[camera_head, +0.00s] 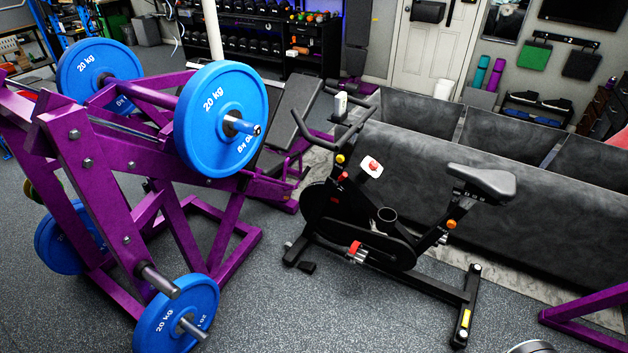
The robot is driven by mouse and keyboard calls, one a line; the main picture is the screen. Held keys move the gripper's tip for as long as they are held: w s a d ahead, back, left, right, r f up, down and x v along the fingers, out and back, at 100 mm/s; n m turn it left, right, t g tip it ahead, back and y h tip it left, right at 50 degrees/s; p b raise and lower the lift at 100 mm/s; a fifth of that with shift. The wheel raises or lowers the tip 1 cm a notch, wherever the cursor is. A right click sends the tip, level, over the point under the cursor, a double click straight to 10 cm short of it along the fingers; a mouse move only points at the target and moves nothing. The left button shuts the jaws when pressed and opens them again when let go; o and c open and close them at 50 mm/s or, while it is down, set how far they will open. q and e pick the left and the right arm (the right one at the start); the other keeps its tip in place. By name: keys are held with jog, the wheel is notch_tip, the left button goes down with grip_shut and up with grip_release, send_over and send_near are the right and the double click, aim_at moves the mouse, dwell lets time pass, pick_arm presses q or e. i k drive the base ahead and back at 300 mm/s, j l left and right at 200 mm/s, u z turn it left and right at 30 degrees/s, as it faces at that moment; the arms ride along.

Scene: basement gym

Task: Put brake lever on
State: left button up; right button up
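A black exercise bike (375,240) stands upright on the floor right of centre. Its handlebars (318,137) point to the upper left and its grey saddle (482,181) is at the right. A white plate with a red knob (372,166) shows at the front of the frame, just below the handlebars; this may be the brake lever, but I cannot tell for sure. A small yellow knob (340,158) is beside it. Neither of my grippers is in view.
A purple weight machine (110,195) with blue 20 kg plates (222,118) fills the left. A purple frame (590,312) is at the lower right. Grey floor (330,315) is free in front of the bike.

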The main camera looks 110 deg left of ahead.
aim_at(341, 179)
jog(key=u, duration=3.4)
jog(key=i+u, duration=0.15)
jog(key=i, duration=0.7)
jog(key=i+l+u, duration=0.15)
jog(key=i, duration=0.7)
